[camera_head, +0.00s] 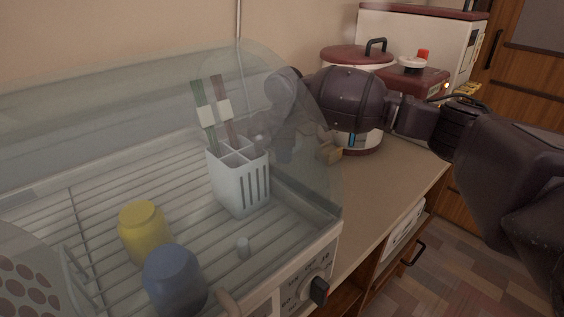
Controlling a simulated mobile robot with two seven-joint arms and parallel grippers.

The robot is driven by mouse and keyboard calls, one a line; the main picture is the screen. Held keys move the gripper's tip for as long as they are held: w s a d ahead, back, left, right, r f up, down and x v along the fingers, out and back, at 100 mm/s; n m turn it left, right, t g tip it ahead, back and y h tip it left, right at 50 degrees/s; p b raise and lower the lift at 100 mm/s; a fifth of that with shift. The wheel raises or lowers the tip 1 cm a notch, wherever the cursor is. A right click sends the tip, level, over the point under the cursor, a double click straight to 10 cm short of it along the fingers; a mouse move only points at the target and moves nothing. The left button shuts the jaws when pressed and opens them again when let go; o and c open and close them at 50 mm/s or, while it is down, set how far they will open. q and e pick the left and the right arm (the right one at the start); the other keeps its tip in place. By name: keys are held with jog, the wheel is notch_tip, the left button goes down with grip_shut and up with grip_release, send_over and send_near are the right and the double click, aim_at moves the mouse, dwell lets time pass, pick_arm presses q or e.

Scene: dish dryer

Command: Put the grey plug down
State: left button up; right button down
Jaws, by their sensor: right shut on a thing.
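My right arm comes in from the right across the counter. Its dark gripper (283,145) points down by the dryer's right end and is seen partly through the clear lid. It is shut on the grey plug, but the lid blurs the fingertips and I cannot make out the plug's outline. I cannot tell whether the plug touches the counter. My left gripper is not in view.
The dish dryer's clear lid (130,95) covers a wire rack with a white cutlery holder (240,185), yellow cup (143,232) and blue cup (175,279). The front-right counter (385,190) is clear.

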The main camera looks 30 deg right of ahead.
notch_tip(320, 180, down, 3)
jog(key=shift+r, duration=0.2)
jog(key=shift+f+b, duration=0.25)
jog(key=shift+b, duration=0.05)
jog(key=shift+r, duration=0.3)
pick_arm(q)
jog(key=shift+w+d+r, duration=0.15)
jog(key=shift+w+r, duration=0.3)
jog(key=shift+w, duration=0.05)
pick_arm(e)
jog(key=shift+f, duration=0.1)
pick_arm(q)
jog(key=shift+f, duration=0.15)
pick_arm(e)
jog(key=shift+f, duration=0.2)
pick_arm(q)
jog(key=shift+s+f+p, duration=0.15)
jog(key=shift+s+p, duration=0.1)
jog(key=shift+p, duration=0.05)
pick_arm(e)
jog(key=shift+f, duration=0.3)
jog(key=c, duration=0.9)
grip_release()
jog(key=shift+f, duration=0.1)
